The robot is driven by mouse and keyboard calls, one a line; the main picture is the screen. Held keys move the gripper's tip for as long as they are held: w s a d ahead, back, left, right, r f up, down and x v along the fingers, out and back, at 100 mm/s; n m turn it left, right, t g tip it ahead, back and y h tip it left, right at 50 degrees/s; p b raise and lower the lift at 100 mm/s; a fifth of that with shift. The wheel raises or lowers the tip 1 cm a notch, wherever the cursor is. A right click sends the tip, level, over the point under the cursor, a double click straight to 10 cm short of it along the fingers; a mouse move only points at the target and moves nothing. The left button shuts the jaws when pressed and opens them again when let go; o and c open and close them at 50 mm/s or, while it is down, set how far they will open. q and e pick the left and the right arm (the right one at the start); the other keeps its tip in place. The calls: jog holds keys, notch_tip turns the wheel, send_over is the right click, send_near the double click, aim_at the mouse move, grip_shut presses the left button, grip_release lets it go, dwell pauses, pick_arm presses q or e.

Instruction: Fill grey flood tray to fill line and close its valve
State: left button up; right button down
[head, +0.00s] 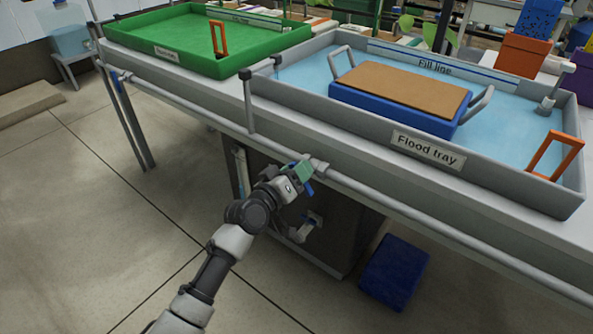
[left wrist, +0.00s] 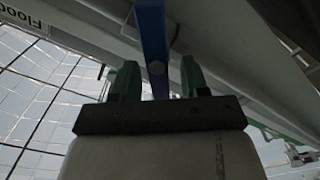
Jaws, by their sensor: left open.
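The grey flood tray (head: 490,182) stands on the bench at the right, with light blue water (head: 310,78) in it. The fill line label (head: 435,68) is on its back wall; I cannot tell how exactly the water meets the line. A blue lever (head: 308,187) is on the pipework below the tray's front. My left gripper (head: 303,173) is at this lever. In the left wrist view, the blue lever (left wrist: 152,45) lies between my two green fingers, with gaps on both sides; the gripper is open. My right gripper is not in view.
A blue block with a brown top (head: 400,88) and side handles sits in the flood tray. A green tray (head: 160,35) stands at the left. A front rail (head: 400,205) runs along the bench. A blue box (head: 395,272) lies on the floor; floor at left is clear.

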pick_arm(q)
jog(key=p+v, duration=0.1)
jog(key=v, duration=0.9)
jog(key=shift+s+a+p, duration=0.2)
jog(key=shift+s+p, duration=0.05)
jog(key=shift+p, duration=0.1)
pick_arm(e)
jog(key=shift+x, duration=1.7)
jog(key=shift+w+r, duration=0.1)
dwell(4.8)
